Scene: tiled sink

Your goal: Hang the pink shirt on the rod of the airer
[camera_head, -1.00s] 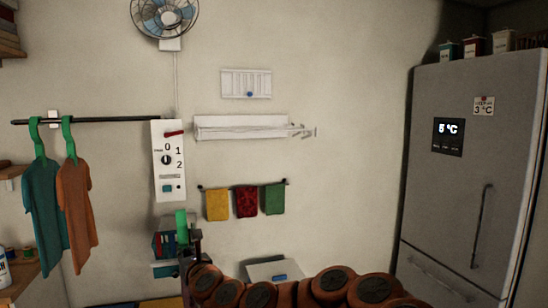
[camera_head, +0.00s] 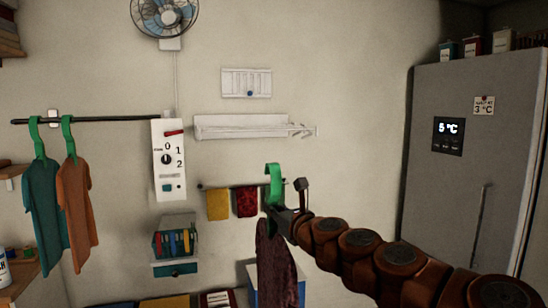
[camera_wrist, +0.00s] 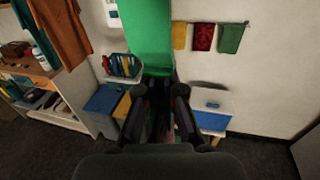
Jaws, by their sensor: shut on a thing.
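My gripper (camera_head: 283,212) is shut on the green hanger (camera_head: 274,183) and holds it upright in front of the wall. A dark pinkish-maroon shirt (camera_head: 277,268) hangs below it, its lower end cut off by the frame. In the wrist view the hanger (camera_wrist: 145,38) rises wide between the fingers of my gripper (camera_wrist: 158,92); the shirt is mostly hidden there. A dark rod (camera_head: 105,120) sticks out at upper left, well away from my gripper. A white wall rack (camera_head: 245,128) with thin bars at its right end is above my gripper; I cannot tell which is the airer.
A teal shirt (camera_head: 45,200) and an orange shirt (camera_head: 77,205) hang on green hangers from the dark rod's left half; its right half is free. A switch panel (camera_head: 168,160) stands near its right end. A fan (camera_head: 165,16) is above; a fridge (camera_head: 470,150) is right.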

